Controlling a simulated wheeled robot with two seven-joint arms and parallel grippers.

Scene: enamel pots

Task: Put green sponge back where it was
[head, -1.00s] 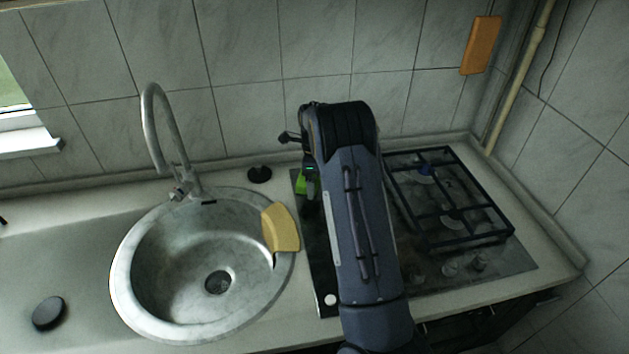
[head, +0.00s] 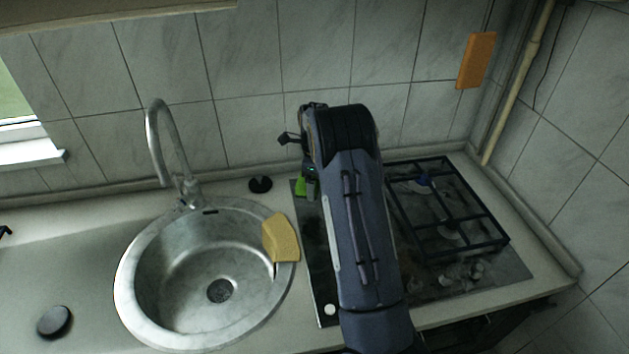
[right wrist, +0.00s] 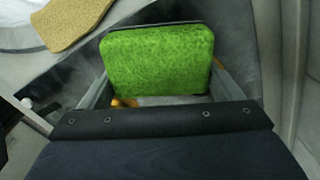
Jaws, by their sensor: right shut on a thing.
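The green sponge (right wrist: 157,60) is between the two fingers of my right gripper (right wrist: 160,84) in the right wrist view, and the gripper is shut on it. In the head view only a small green corner of the sponge (head: 300,186) shows beside my right arm, near the back left corner of the stove; the arm hides the rest and most of the gripper. Whether the sponge touches the stove surface cannot be told.
A yellow sponge (head: 280,239) rests on the right rim of the round sink (head: 128,290). A black stopper (head: 260,185) lies behind it on the counter. The stove (head: 520,268) carries a black grate (head: 450,250) on its right. An orange block (head: 476,60) is on the wall.

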